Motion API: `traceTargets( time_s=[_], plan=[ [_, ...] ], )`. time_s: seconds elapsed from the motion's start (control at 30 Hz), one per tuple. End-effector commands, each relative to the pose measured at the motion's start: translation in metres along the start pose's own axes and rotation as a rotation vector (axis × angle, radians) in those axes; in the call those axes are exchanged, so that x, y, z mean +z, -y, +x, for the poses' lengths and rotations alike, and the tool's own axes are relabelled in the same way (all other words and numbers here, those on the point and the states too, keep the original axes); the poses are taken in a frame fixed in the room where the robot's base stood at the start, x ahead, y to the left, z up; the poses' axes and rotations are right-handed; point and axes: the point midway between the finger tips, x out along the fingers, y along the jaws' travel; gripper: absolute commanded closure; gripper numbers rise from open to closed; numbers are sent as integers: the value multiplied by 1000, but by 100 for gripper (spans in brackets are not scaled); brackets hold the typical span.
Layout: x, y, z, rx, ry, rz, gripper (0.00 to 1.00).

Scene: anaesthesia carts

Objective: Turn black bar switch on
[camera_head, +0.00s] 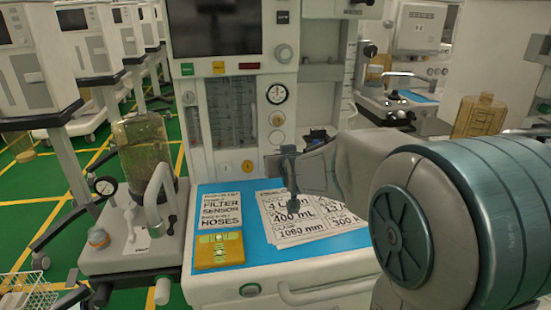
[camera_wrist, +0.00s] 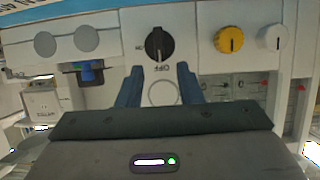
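The black bar switch (camera_wrist: 159,44) is a round black knob on the white machine front, in the upper middle of the wrist view. Its bar looks upright in that view, in line with the upside-down OFF label below it. A small label, seemingly ON, is at its left. My gripper (camera_wrist: 159,75) is open, its two blue-grey fingers apart below the switch, one toward each side. I see nothing between them but the panel; contact with the knob cannot be told. In the head view my gripper (camera_head: 289,168) is at the machine front and the switch is hidden around it.
A yellow knob (camera_wrist: 230,39) and a white knob (camera_wrist: 272,37) are right of the switch in the wrist view. In the head view, a blue-covered worktop (camera_head: 262,253) with printed sheets and a yellow block (camera_head: 218,251) lies below my gripper. A glass canister (camera_head: 146,150) stands left.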

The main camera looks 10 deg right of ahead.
Motion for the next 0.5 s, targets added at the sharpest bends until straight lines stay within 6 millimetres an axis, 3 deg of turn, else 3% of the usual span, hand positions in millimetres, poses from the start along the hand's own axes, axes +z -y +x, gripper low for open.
traceTargets(
  time_s=[0.2,0.5],
  plan=[
    [0,0,27,-1,0,1,67],
    [0,0,38,0,-1,0,67]
  ],
)
